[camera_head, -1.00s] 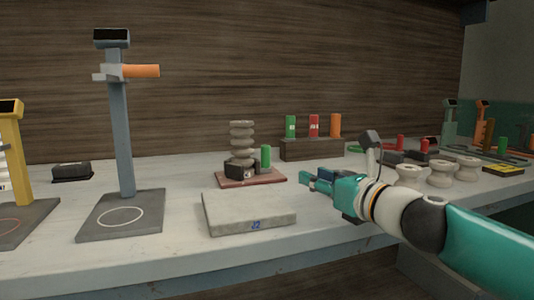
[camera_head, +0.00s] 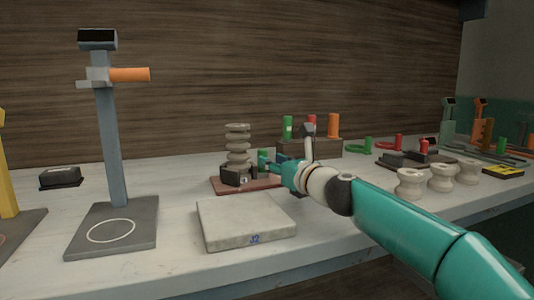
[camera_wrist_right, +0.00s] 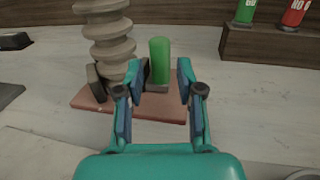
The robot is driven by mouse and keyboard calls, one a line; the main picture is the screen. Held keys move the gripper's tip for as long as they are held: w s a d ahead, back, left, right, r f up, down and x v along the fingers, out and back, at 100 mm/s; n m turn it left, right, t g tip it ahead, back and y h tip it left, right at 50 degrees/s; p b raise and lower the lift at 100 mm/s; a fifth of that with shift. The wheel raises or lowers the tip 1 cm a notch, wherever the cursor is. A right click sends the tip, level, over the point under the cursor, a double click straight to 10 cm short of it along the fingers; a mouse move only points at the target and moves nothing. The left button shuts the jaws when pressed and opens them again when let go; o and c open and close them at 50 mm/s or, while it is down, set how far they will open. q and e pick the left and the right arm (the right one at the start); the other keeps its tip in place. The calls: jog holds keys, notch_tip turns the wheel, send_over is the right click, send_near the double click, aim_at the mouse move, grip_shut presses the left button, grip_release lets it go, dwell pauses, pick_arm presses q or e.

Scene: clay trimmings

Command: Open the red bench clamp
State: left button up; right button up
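The bench clamp has a red-brown base plate (camera_head: 222,186) with dark jaws (camera_head: 234,178) beside a ribbed grey column (camera_head: 237,145). A green upright handle (camera_head: 263,155) stands at its right side. In the right wrist view the base plate (camera_wrist_right: 92,100), the column (camera_wrist_right: 105,38) and the green handle (camera_wrist_right: 159,58) also show. My right gripper (camera_wrist_right: 162,72) is open, its fingers on the left and right of the green handle, with gaps on both sides. In the head view my right gripper (camera_head: 266,163) is at the clamp's right side, partly covering it. My left gripper is out of view.
A pale block marked J2 (camera_head: 243,220) lies in front of the clamp. A rack (camera_head: 318,150) with green, red and orange cylinders stands behind it. A grey stand (camera_head: 108,130) with an orange handle is left. Spools (camera_head: 440,181) and red-handled devices stand right.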

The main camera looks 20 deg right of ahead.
jog(key=shift+p+x, duration=0.55)
jog(key=shift+x, duration=1.3)
grip_shut()
jog(key=shift+d, duration=0.1)
